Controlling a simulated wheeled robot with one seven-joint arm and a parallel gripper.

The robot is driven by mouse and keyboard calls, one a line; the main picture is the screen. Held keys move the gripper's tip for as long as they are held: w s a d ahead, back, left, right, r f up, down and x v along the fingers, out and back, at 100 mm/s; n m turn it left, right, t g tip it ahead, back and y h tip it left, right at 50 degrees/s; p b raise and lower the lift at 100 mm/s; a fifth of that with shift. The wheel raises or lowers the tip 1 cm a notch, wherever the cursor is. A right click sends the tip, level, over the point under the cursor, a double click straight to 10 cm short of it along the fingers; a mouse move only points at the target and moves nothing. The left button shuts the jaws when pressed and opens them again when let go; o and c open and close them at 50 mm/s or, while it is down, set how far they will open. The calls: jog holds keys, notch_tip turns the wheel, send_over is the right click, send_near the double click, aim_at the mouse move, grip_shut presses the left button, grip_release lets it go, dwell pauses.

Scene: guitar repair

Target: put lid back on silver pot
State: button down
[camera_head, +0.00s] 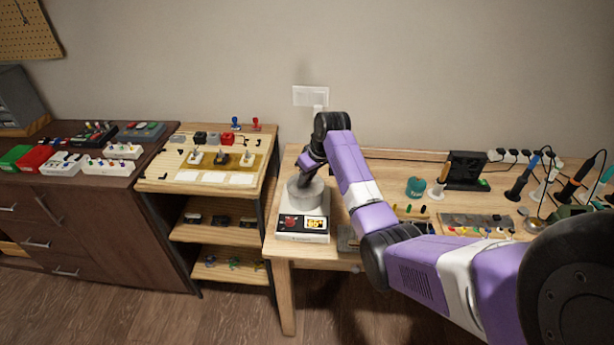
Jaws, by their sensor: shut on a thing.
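The silver pot (305,194) is a round grey vessel. It stands on a white device with a dark front panel (303,224), near the left end of the wooden workbench. My gripper (307,176) points down directly over the pot, very close to its top. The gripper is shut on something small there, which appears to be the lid. The lid is mostly hidden by the gripper and blends with the pot's grey, so I cannot tell whether it touches the rim.
The workbench (285,251) carries a teal round item (415,187), a dark fan-like box (466,170) and several soldering tools at the right. A lower shelf unit (222,230) with small switches stands to the left. My arm covers the bench's middle.

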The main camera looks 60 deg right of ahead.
dwell(0.4)
jog(key=c, duration=0.7)
grip_release()
jog(key=shift+c, duration=0.2)
jog(key=shift+r+p, duration=3.3)
jog(key=shift+r, duration=0.2)
grip_shut()
